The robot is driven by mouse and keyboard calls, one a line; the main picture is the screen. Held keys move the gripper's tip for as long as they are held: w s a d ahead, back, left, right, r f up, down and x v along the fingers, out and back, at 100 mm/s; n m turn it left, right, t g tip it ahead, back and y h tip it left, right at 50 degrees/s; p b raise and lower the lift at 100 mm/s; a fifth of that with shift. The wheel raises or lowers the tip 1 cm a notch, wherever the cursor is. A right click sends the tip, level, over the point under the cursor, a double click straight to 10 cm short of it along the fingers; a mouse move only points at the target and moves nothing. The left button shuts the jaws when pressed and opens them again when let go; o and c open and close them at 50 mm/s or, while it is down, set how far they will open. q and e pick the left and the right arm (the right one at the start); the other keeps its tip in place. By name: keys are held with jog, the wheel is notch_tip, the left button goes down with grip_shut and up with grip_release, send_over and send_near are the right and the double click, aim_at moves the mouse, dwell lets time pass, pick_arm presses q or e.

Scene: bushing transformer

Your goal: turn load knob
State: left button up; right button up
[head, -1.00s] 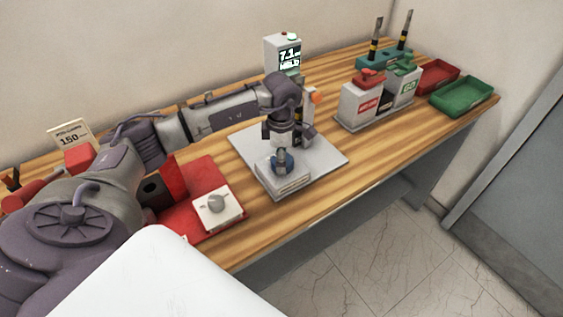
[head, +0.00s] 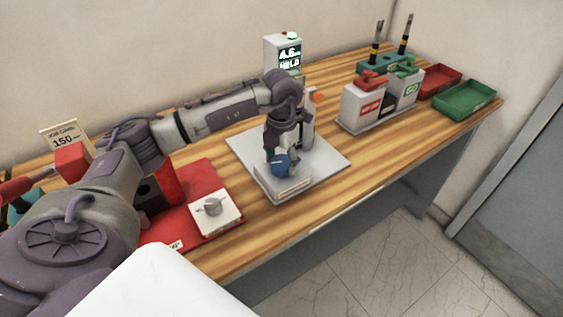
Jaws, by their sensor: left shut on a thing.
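My left arm reaches over the table, and its left gripper (head: 274,152) points down at the front of a grey test stand (head: 330,158). It is shut on a round blue knob (head: 281,166) just above the stand's light front block (head: 287,186). The fingers are partly hidden. A display box (head: 283,55) behind the stand reads about 4.6 with small text below. A separate grey knob (head: 213,206) sits on a white plate on the red base (head: 206,172), apart from the gripper. I cannot read a label naming either knob. My right gripper is not in view.
A red tray (head: 440,80) and a green tray (head: 466,101) lie at the far right. A job card (head: 64,137) stands at left. The table's right front is clear.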

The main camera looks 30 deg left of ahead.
aim_at(281, 162)
pick_arm(q)
jog(key=shift+n, duration=0.7)
jog(key=o, duration=1.1)
jog(key=shift+o, duration=0.2)
notch_tip(281, 162, up, 12)
